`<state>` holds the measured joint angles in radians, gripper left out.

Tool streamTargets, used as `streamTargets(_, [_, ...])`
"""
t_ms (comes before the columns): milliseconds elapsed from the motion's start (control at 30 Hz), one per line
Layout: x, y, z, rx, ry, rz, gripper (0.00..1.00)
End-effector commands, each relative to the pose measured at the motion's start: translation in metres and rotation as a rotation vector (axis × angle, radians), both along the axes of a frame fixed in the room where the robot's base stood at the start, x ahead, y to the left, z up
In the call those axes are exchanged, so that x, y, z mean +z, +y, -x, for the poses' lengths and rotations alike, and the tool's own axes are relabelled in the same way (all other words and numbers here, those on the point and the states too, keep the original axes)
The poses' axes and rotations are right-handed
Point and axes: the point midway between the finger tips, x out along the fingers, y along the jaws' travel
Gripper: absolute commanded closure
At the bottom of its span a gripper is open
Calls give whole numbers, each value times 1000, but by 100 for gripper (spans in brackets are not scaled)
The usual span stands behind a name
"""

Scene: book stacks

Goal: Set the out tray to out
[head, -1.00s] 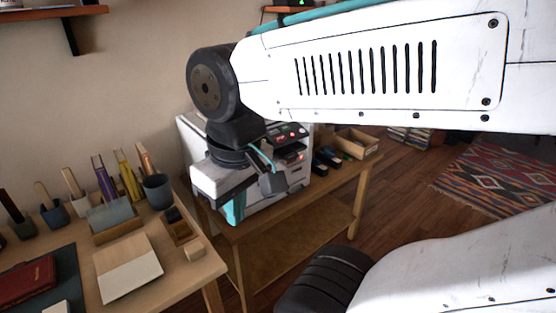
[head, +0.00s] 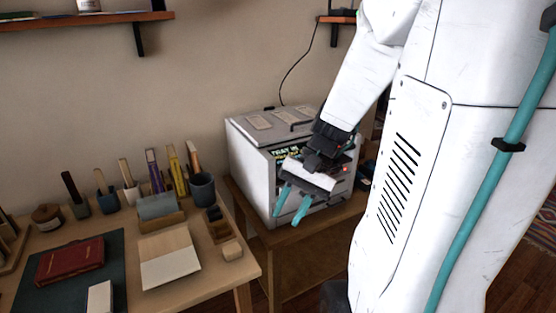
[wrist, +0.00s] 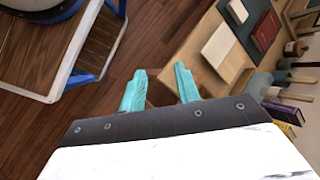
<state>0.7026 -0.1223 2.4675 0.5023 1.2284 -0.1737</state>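A white box-shaped machine (head: 250,165) stands on a low wooden table against the wall. Its dark front panel carries lit lettering that seems to begin with "TRAY" (head: 285,152); the rest is too small or covered to read. My gripper (head: 290,205) is in front of the machine's face, fingers pointing down and to the left. Its two teal fingers are apart with nothing between them; they also show spread and empty in the wrist view (wrist: 159,85). My wrist and gripper hide much of the machine's front, and I cannot make out an out tray or its setting.
A wooden desk (head: 215,265) at the left holds a red book (head: 70,261), a pale board (head: 168,256), a grey cup (head: 202,188) and several upright tools and books. Wall shelves (head: 85,20) hang above.

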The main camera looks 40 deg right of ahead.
Motion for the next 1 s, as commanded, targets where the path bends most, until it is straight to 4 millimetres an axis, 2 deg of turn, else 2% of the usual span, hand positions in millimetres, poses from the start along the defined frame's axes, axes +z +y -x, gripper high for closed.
streamTargets(167, [-30, -58, -37, -315, -126, -238, 68])
streamTargets(267, [-48, -103, -54, -505, -245, -329, 68])
streamTargets(300, [-56, -125, -59, -585, -300, -353, 68])
streamTargets(367, [-69, -160, -64, -708, -388, -375, 68])
streamTargets(467, [-93, -224, -64, -918, -545, -364, 68])
streamTargets(500, [-103, -250, -61, -999, -611, -338, 68])
streamTargets(600, [-121, -304, -55, -1147, -753, -240, 68])
streamTargets(667, [-125, -326, -56, -1193, -823, -170, 68])
streamTargets(800, [-113, -364, -57, -1224, -964, 9, 68])
streamTargets(1000, [-113, -369, -62, -1174, -1006, 92, 68])
